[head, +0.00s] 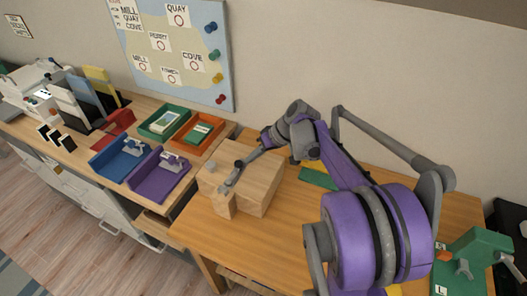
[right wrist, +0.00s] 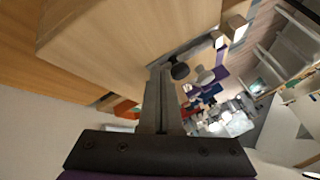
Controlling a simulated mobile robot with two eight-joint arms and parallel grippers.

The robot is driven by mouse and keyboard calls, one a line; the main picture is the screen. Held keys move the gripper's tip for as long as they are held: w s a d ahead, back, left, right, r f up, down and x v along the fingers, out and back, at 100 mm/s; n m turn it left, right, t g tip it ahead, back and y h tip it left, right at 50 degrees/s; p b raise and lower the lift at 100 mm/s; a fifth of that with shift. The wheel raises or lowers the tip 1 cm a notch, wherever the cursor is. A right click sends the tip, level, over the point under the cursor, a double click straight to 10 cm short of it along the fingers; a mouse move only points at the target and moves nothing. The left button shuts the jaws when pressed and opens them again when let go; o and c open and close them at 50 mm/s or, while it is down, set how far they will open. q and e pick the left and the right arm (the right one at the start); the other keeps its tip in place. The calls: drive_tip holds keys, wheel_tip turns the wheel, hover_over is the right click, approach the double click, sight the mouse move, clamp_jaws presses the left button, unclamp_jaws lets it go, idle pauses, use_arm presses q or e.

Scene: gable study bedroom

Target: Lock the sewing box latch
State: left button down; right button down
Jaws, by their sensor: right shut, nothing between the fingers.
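The sewing box (head: 262,190) is a pale wooden box on the desk, with a smaller wooden block at its front. A grey metal bar, which looks like the latch (head: 230,183), runs along the top toward that block. The bar also shows in the right wrist view (right wrist: 200,46), with a dark round knob (right wrist: 180,70) near its near end. My right gripper (head: 243,162) is shut and empty, its fingertips close to that knob. I cannot tell whether they touch it. The right wrist view shows the shut fingers (right wrist: 160,75) beside the box's side. My left gripper is out of view.
Blue (head: 118,160) and purple (head: 158,178) trays stand left of the box, with green (head: 150,134) and orange (head: 183,143) trays behind. A green device (head: 462,262) stands at the right. The desk (head: 290,238) is clear in front of the box.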

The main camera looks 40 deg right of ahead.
drive_tip(key=shift+w+a, duration=0.1)
drive_tip(key=shift+a, duration=0.2)
drive_tip(key=a, duration=0.1)
drive_tip(key=s+a, duration=0.1)
drive_tip(key=a, duration=0.2)
drive_tip(key=shift+s+p, duration=0.35)
drive_tip(key=shift+p, duration=0.05)
drive_tip(key=shift+d, duration=0.1)
